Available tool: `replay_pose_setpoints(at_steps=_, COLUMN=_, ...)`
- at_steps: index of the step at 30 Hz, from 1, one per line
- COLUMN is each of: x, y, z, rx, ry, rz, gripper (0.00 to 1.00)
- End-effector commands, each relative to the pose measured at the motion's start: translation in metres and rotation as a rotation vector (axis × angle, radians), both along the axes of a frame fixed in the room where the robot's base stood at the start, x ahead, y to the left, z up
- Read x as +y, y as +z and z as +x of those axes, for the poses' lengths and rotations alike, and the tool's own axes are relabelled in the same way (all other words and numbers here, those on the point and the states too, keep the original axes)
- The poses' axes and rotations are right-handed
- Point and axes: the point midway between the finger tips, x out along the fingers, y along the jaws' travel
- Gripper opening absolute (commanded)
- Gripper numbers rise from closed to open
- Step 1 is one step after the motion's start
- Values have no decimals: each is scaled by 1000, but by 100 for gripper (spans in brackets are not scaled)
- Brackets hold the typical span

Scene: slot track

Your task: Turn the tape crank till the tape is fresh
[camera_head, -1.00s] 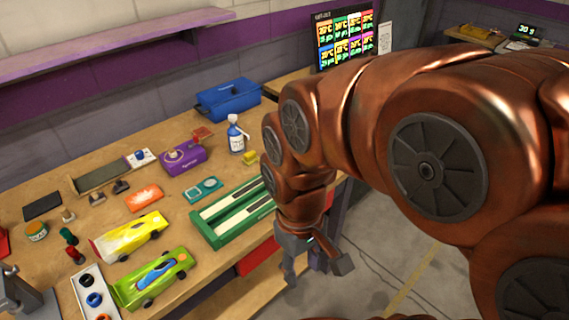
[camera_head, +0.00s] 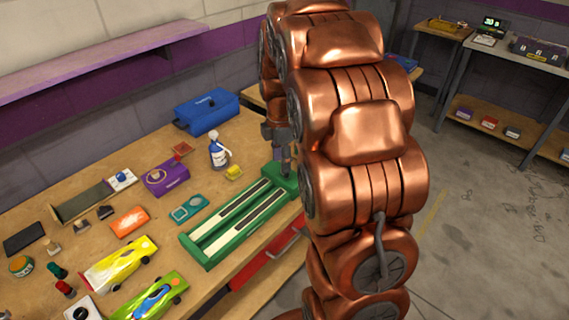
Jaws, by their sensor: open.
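A green stand (camera_head: 207,258) with two long strips lies at the table's right edge. A green block (camera_head: 277,180) rises at the stand's far right end. I cannot make out a crank handle; that end is partly hidden by my arm. My gripper (camera_head: 285,160) points down at this far end, close to the block. Its fingers are small and partly hidden, and nothing shows held in it. Whether it touches the block I cannot tell.
Open floor is at the right.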

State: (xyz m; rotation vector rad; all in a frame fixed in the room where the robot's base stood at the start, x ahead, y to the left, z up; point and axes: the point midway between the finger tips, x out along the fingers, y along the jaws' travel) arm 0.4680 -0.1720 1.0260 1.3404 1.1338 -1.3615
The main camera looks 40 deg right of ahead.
Motion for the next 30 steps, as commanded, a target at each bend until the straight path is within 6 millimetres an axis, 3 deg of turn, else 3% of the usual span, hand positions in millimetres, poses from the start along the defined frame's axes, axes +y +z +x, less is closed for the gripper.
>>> replay_pose_setpoints(at_steps=3, x=-23, y=-4, z=16, rx=-10, ry=103, rz=-1, gripper=43)
replay_pose_setpoints(at_steps=9, x=-42, y=-9, z=27, rx=-20, ry=193, rz=-4, gripper=43)
replay_pose_setpoints(at_steps=14, x=-45, y=-17, z=26, rx=-20, ry=198, rz=-3, gripper=43)
replay_pose_setpoints(at_steps=24, x=-44, y=-64, z=25, rx=-17, ry=197, rz=-3, gripper=43)
replay_pose_setpoints(at_steps=30, x=-43, y=-81, z=26, rx=-19, ry=198, rz=-2, gripper=43)
